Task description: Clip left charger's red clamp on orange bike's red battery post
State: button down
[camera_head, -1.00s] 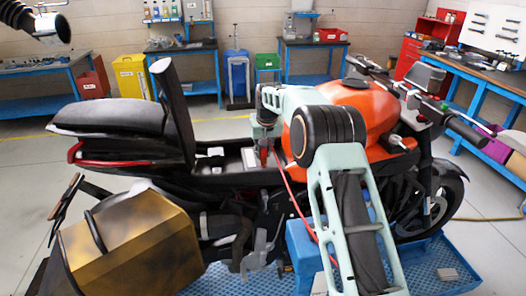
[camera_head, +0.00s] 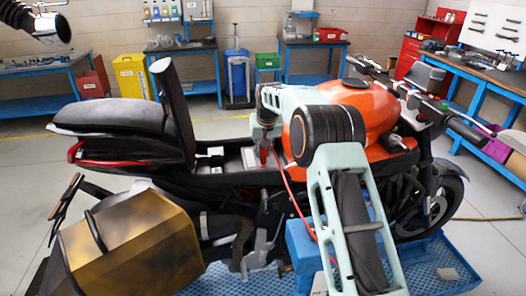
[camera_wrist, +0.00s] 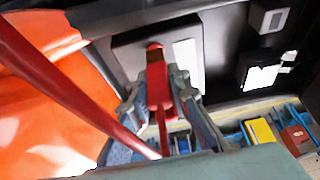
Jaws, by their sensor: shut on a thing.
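My gripper (camera_wrist: 158,88) is shut on the red clamp (camera_wrist: 157,72), which sits between its two fingers in the wrist view. In the head view, the clamp (camera_head: 263,152) hangs below the wrist, over the open battery bay of the orange bike (camera_head: 372,100). The battery (camera_head: 249,158) shows there as a pale patch beside the clamp. In the wrist view, the battery (camera_wrist: 188,55) is a dark box with a white label behind the clamp's tip. I cannot make out the red post or tell whether the clamp touches it. The charger is not clearly in view.
A red cable (camera_head: 288,190) runs from the clamp down behind my arm; it crosses the left of the wrist view (camera_wrist: 60,80). The raised seat part (camera_head: 173,105) stands left of the bay, the orange tank right. A blue box (camera_head: 303,245) stands in front.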

jog(key=shift+f+b, duration=0.35)
jog(key=shift+f, duration=0.3)
jog(key=c, duration=1.7)
grip_release()
jog(key=shift+c, duration=0.2)
jog(key=shift+r, duration=0.15)
jog(key=v, duration=1.2)
jog(key=shift+d, duration=0.1)
